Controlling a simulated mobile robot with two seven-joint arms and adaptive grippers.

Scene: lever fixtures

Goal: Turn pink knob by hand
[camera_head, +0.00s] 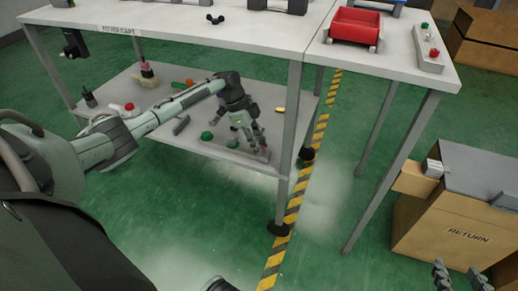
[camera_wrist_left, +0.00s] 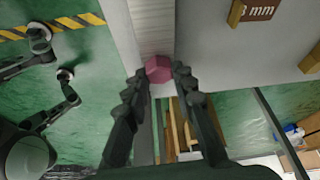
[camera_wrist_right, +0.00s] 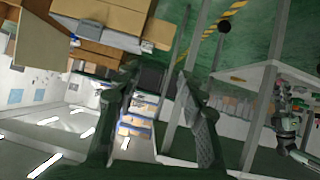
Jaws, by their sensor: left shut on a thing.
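The pink knob (camera_wrist_left: 158,68) is a small faceted knob on a pale grey bar (camera_wrist_left: 153,25). In the left wrist view it sits between the fingertips of my left gripper (camera_wrist_left: 159,73), which is shut on it. In the head view my left gripper (camera_head: 252,150) reaches down to the front right part of the lower cart shelf, and its fingers largely hide the knob. My right gripper (camera_head: 460,277) is at the bottom right of the head view, away from the cart. In the right wrist view its fingers (camera_wrist_right: 158,75) are apart with nothing between them.
The lower shelf (camera_head: 215,155) holds green knobs (camera_head: 207,136), a red knob (camera_head: 129,106) and other fixtures. The upper tabletop (camera_head: 190,25) overhangs it, and a cart leg (camera_head: 290,120) stands just right of my left gripper. A cardboard RETURN box (camera_head: 460,228) stands at right.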

